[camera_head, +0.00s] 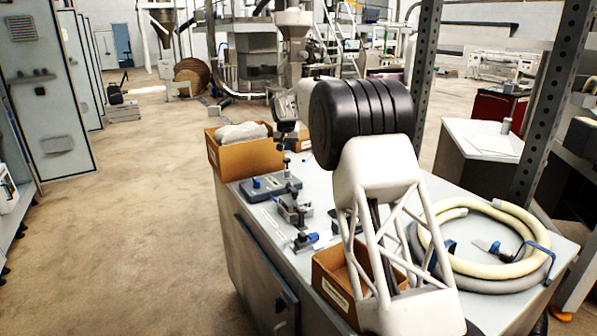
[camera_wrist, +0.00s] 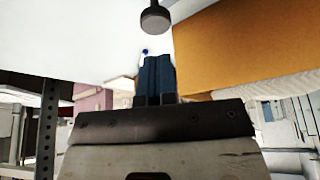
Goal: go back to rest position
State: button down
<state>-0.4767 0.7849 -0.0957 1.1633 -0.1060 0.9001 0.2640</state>
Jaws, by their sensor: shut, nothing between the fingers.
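My gripper (camera_wrist: 156,62) shows in the wrist view with its two blue fingers together and nothing between them. In the head view my gripper (camera_head: 283,143) is small and partly hidden by my own arm. It hangs above the far part of the grey workbench (camera_head: 265,222), just right of a cardboard box (camera_head: 245,156) with light-coloured cloth-like contents. In the wrist view an orange-brown panel, likely the box (camera_wrist: 240,45), fills the upper right beside the fingers. I cannot tell the exact gap between them.
A device with a blue knob (camera_head: 270,189) and small clamp-like parts (camera_head: 296,211) lie on the bench. A second cardboard box (camera_head: 332,286) stands nearer, partly behind my arm. A coiled cream hose (camera_head: 500,272) lies at right. Perforated uprights (camera_head: 545,110) flank the right side. Floor at left is clear.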

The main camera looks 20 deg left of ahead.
jog(key=s+d+r, duration=0.6)
jog(key=d, duration=0.3)
jog(key=s+d+r, duration=0.5)
jog(key=s+d, duration=0.1)
jog(key=d, duration=0.4)
jog(key=s+d+r+m, duration=0.1)
jog(key=s+d+r, duration=0.2)
jog(key=s+d, duration=0.55)
jog(key=s+d+r+m, duration=0.1)
jog(key=s+d+r, duration=0.1)
jog(key=s+d, duration=0.7)
jog(key=s+d+f+g+h, duration=0.1)
jog(key=s+d, duration=0.4)
jog(key=s, duration=0.7)
jog(key=s+d+f, duration=0.1)
jog(key=s+d, duration=0.5)
jog(key=s, duration=0.6)
jog(key=s+d+f, duration=0.1)
jog(key=s+f, duration=0.2)
jog(key=s, duration=0.4)
jog(key=s+d+f, duration=0.2)
jog(key=s+f, duration=0.2)
jog(key=s, duration=0.3)
jog(key=s+d+f+m, duration=0.1)
jog(key=s+d+f, duration=0.1)
jog(key=s, duration=0.5)
jog(key=shift+s+d+f+g, duration=0.2)
jog(key=shift+s+f+g, duration=0.2)
jog(key=shift+f, duration=0.3)
